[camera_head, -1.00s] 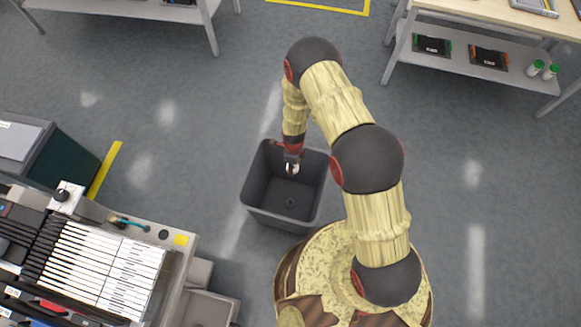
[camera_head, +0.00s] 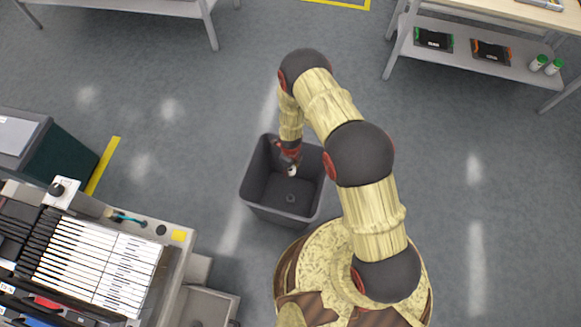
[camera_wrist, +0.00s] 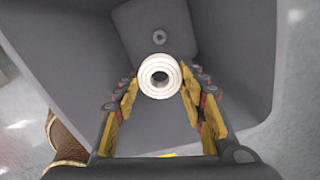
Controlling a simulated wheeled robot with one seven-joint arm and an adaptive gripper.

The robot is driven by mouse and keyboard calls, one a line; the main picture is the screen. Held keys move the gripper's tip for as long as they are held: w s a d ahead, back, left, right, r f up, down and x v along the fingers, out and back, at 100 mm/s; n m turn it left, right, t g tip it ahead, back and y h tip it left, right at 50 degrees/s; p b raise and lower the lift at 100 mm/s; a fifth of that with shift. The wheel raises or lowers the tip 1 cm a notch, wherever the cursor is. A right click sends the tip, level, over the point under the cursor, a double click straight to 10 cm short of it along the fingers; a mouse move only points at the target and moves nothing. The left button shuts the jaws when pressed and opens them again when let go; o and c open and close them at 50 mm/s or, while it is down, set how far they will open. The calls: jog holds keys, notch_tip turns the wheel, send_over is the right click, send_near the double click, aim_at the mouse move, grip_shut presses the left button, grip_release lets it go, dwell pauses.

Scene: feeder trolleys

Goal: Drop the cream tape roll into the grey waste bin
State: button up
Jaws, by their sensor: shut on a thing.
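The cream tape roll (camera_wrist: 160,77) is held between the fingertips of my gripper (camera_wrist: 163,84) in the wrist view, its round face and dark centre hole towards the camera. In the head view the roll (camera_head: 292,171) is a small pale spot at the end of my gripper (camera_head: 291,165). My gripper is shut on the roll and points down into the mouth of the grey waste bin (camera_head: 282,216). The bin's inner wall (camera_wrist: 240,60) surrounds the roll in the wrist view. The bin looks empty, with a small ring mark on its floor.
A trolley (camera_head: 180,262) with a rack of white-edged trays stands at lower left. A dark green bin (camera_head: 62,160) is beyond it. A bench (camera_head: 480,62) with a lower shelf is at upper right. The floor around the waste bin is mostly clear.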

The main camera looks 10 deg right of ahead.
aim_at(291, 169)
jog(key=shift+f, duration=0.35)
jog(key=o, duration=0.9)
jog(key=shift+o, duration=0.4)
jog(key=shift+r, duration=0.15)
notch_tip(291, 169, up, 12)
